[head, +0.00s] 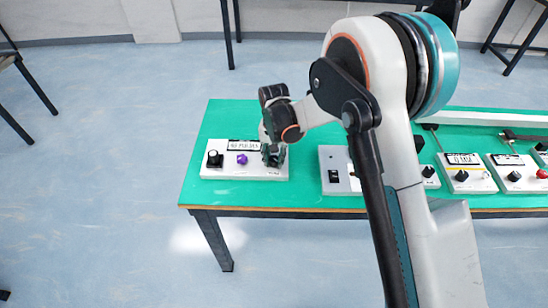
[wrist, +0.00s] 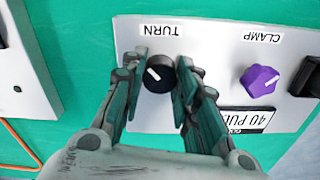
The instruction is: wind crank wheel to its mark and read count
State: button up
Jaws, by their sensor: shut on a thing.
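The crank wheel, a round black knob (wrist: 159,82) with a white pointer line, is on a white panel (wrist: 140,120) under a label that reads TURN upside down. Its pointer slants toward the upper left in the wrist view. My gripper (wrist: 162,68) has one finger on each side of this knob and is shut on it. In the head view my gripper (head: 272,155) is at the panel's right end and hides the knob. A plate (wrist: 250,120) reads "40 PUL…", partly cut off. A purple knob (wrist: 261,80) sits beneath the CLAMP label.
A second black knob (wrist: 306,77) is at the panel's other end. The table behind the panel is clear.

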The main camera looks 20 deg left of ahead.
jog(key=n, duration=1.3)
jog(key=shift+n, duration=0.4)
jog(key=n, duration=0.7)
jog(key=shift+b, duration=0.35)
jog(key=n, duration=0.6)
jog(key=shift+w+n, duration=0.1)
jog(key=shift+n, duration=0.2)
jog(key=o, duration=1)
jog(key=shift+o, duration=0.2)
